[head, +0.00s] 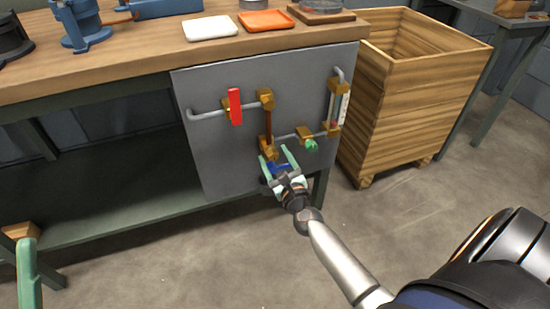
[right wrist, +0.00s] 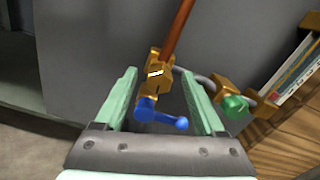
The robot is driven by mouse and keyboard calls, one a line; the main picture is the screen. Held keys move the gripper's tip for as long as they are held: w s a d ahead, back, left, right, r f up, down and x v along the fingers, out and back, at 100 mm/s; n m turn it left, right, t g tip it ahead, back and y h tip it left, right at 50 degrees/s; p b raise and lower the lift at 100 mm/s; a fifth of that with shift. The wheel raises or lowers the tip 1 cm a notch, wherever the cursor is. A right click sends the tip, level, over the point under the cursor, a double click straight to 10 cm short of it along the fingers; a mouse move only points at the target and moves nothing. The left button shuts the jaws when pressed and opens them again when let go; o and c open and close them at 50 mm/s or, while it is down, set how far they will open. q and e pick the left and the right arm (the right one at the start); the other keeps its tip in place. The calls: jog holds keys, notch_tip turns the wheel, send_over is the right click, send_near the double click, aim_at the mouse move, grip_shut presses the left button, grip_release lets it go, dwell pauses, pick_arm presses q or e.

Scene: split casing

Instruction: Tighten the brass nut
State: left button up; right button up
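The brass nut, with a white mark, shows in the right wrist view (right wrist: 155,70) at the lower end of a copper pipe (right wrist: 179,32). In the head view the lower brass fitting (head: 267,147) sits low on the grey panel. A blue lever (right wrist: 160,116) hangs just below the nut. My right gripper (head: 277,156) is open, with its fingers on either side of the lever and the nut beyond it; I see no contact. It also shows in the right wrist view (right wrist: 158,75). A pale green part at the lower left edge looks like my left gripper (head: 28,265), mostly cut off.
The grey panel (head: 210,160) also carries a red handle (head: 235,106), a green knob (head: 310,146) and a gauge (head: 339,105). A wooden crate (head: 405,105) stands close on the right. The workbench (head: 110,65) is above left. The floor in front is clear.

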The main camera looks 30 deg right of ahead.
jog(key=v, duration=1.2)
jog(key=shift+s, duration=0.3)
